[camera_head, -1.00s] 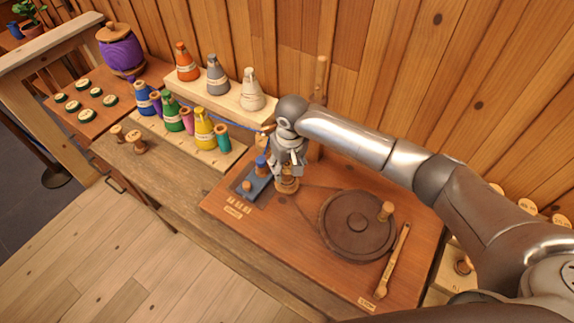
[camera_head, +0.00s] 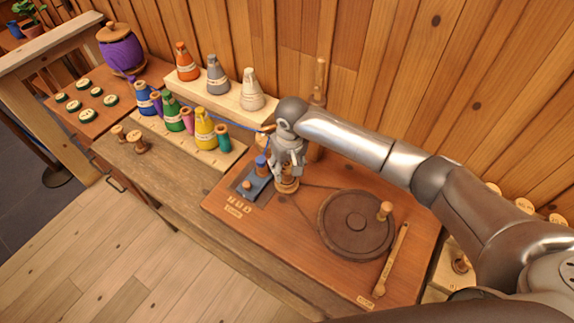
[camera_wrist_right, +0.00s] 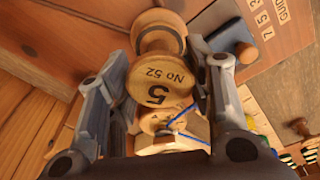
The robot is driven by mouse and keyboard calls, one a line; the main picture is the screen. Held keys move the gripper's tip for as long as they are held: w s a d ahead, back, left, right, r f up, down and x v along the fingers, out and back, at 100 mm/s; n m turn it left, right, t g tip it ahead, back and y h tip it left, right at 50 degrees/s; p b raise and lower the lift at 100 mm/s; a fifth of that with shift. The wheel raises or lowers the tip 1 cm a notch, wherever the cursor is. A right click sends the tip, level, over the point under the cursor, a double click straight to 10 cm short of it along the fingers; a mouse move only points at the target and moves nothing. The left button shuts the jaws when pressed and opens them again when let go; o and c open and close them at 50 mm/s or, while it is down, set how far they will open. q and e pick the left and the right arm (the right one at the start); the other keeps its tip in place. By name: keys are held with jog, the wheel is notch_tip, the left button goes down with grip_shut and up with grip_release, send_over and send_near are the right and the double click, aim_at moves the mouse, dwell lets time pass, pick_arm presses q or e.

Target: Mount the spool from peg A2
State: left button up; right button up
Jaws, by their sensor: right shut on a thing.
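A wooden spool (camera_wrist_right: 158,90) marked "No 52" and "5" stands between the fingers of my right gripper (camera_wrist_right: 160,62) in the wrist view. In the head view my right gripper (camera_head: 287,165) points down, shut on the spool (camera_head: 287,186), at the left end of the winder board (camera_head: 325,262). Whether the spool sits on a spindle there is hidden by the fingers. My left gripper is not in view.
A dark wheel (camera_head: 356,224) with a knob lies right of the gripper, a wooden lever (camera_head: 391,262) beyond it. A blue guide block (camera_head: 257,187) is close on the left. Coloured thread cones (camera_head: 204,130) stand behind left. Small spools (camera_head: 136,143) stand farther left.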

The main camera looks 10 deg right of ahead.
aim_at(287, 166)
jog(key=shift+p, duration=0.45)
jog(key=shift+f+b, duration=0.3)
jog(key=shift+f, duration=0.35)
dwell(0.3)
jog(key=o, duration=0.7)
jog(key=r+p, duration=0.6)
jog(key=p, duration=0.1)
jog(key=shift+s, duration=0.35)
jog(key=shift+s+r+p, duration=0.15)
jog(key=shift+r+p, duration=0.6)
jog(key=shift+r, duration=0.75)
jog(key=shift+s+d+r, duration=0.1)
jog(key=shift+s+r, duration=0.05)
jog(key=shift+r, duration=0.9)
